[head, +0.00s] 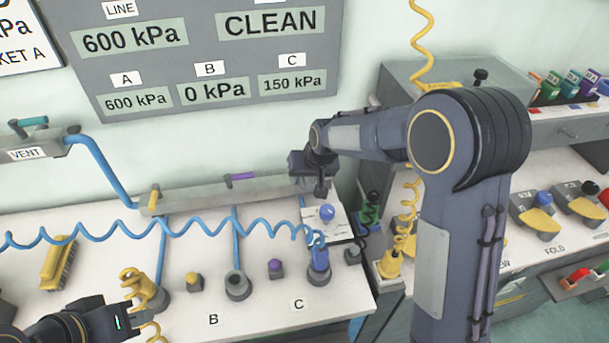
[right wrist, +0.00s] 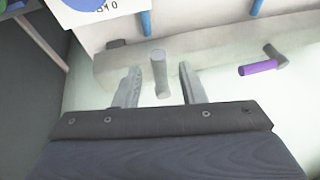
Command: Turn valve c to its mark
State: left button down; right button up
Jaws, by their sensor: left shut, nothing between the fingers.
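Valve c has a grey bar handle (right wrist: 160,75) on the pale manifold. In the right wrist view it lies between the two spread fingers of my right gripper (right wrist: 160,68), with a gap on each side. In the head view my right gripper (head: 322,188) is at the right end of the manifold (head: 195,198) and hides this valve. I cannot make out its mark. The C display (head: 291,83) reads 150 kPa. My left gripper (head: 118,322) is shut and empty at the lower left, above the bench and away from the manifold.
A purple valve handle (head: 240,177) and a yellow one (head: 154,198) sit further left on the manifold. A coiled blue hose (head: 185,228) crosses in front of it. A brush (head: 58,262) lies at left.

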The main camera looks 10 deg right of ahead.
grip_shut()
pick_arm(q)
jog(key=shift+f, duration=0.15)
dwell(0.4)
